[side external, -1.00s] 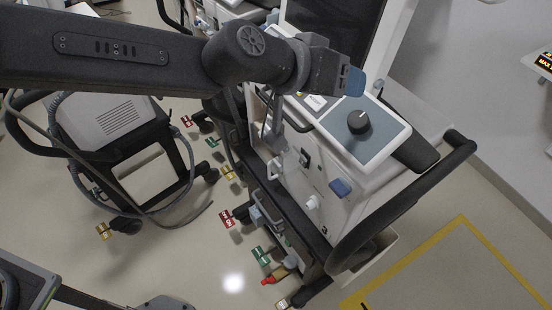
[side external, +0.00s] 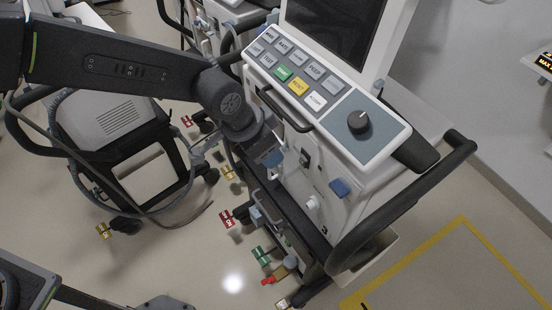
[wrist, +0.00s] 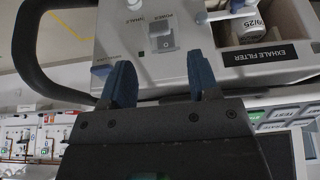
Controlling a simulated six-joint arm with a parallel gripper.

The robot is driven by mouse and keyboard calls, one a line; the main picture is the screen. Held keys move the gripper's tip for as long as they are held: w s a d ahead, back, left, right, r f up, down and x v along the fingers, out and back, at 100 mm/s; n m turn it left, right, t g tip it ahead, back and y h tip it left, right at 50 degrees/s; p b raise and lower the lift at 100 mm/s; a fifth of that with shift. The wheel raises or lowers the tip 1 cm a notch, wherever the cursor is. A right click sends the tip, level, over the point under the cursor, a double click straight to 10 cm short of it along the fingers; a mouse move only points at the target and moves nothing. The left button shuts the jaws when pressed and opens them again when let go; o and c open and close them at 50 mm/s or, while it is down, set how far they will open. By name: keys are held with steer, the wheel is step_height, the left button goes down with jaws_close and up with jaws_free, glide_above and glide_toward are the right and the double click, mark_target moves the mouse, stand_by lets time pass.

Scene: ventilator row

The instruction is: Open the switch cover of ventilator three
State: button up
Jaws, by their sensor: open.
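I cannot tell whether a separate cover lies over the switch. In the side view my gripper (side external: 272,158) is close to that panel, left of the fitting.
An open bay holding a white cylinder (wrist: 245,28) sits above an "EXHALE FILTER" label (wrist: 260,55). A black rail (side external: 405,205) curves around the ventilator's front. A blue knob (side external: 340,188) and white port (side external: 312,202) stick out nearby.

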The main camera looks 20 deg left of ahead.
mark_target(288, 161)
steer(key=x, duration=0.7)
steer(key=shift+w, duration=0.1)
steer(key=shift+c, duration=0.3)
steer(key=c, duration=0.9)
steer(key=shift+o, duration=0.2)
steer(key=shift+w+d+r+g+y, duration=0.1)
steer(key=shift+d+r+g+y, duration=0.05)
steer(key=shift+r+g+y, duration=0.35)
steer(key=o, duration=0.9)
